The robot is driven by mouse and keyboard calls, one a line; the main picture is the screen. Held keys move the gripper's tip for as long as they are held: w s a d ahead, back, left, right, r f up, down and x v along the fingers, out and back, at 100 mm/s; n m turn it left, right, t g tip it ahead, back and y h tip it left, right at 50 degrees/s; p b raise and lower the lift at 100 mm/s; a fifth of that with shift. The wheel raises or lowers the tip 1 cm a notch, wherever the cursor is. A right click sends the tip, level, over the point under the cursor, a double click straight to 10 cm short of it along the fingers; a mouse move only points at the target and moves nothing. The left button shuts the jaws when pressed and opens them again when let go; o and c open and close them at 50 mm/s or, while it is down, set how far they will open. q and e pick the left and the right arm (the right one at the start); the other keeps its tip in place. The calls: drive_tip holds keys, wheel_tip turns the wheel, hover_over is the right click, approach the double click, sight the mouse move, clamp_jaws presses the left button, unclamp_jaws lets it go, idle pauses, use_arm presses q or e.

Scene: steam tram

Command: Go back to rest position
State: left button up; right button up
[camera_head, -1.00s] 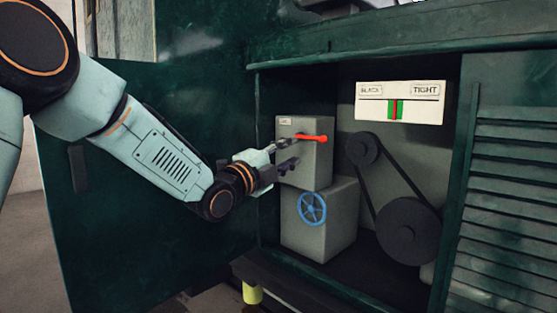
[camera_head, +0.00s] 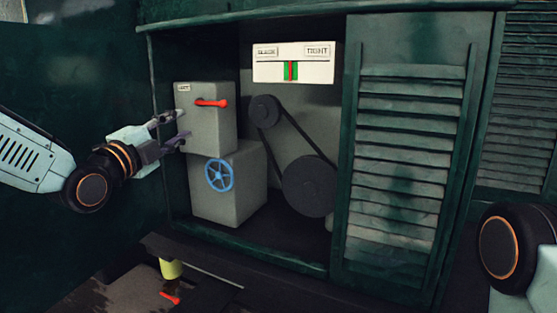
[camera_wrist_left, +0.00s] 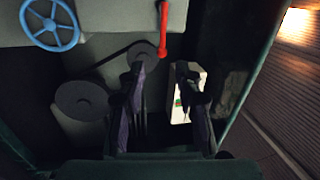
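My left gripper (camera_head: 177,127) is open and empty in the head view, at the left edge of a grey box (camera_head: 214,118) inside the open green cabinet. Its two fingers are spread apart in the left wrist view (camera_wrist_left: 162,72), with nothing between them in their grip. A red lever (camera_head: 211,102) lies roughly horizontal on the grey box, right of the fingertips and apart from them. The lever also shows in the left wrist view (camera_wrist_left: 163,32). My right gripper is not in view; only a part of my right arm shows at the lower right.
A blue handwheel (camera_head: 219,175) sits on the lower grey box. Behind are a belt with two dark pulleys (camera_head: 308,186) and a white slack/tight gauge (camera_head: 320,72). A louvred green door (camera_head: 405,160) stands right. A yellow cylinder (camera_head: 171,269) and another red handle (camera_head: 170,298) are below.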

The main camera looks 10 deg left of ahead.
use_arm(q)
drive_tip(key=s+d+f+n+g+y, duration=0.1)
drive_tip(key=s+f+n+g, duration=0.2)
drive_tip(key=f+n, duration=0.5)
drive_tip(key=s+d+f+n+g+y, duration=0.1)
drive_tip(key=s+f+n+g+y, duration=0.2)
drive_tip(key=f, duration=1)
drive_tip(key=s+d+f+n+g, duration=0.1)
drive_tip(key=s+f+n+g, duration=0.25)
drive_tip(key=f+n, duration=0.5)
drive_tip(key=s+f+g, duration=0.3)
drive_tip(key=s+f, duration=0.5)
drive_tip(key=s, duration=0.3)
drive_tip(key=s+d+f+g+y, duration=0.1)
drive_tip(key=s+f+g, duration=0.2)
drive_tip(key=s+f, duration=0.5)
drive_tip(key=s+d+f+n+g+b, duration=0.1)
drive_tip(key=s+f+g, duration=0.3)
drive_tip(key=s+f, duration=0.5)
drive_tip(key=s, duration=0.7)
drive_tip(key=shift+s+y, duration=0.2)
drive_tip(key=shift+y, duration=0.1)
drive_tip(key=shift+a, duration=0.15)
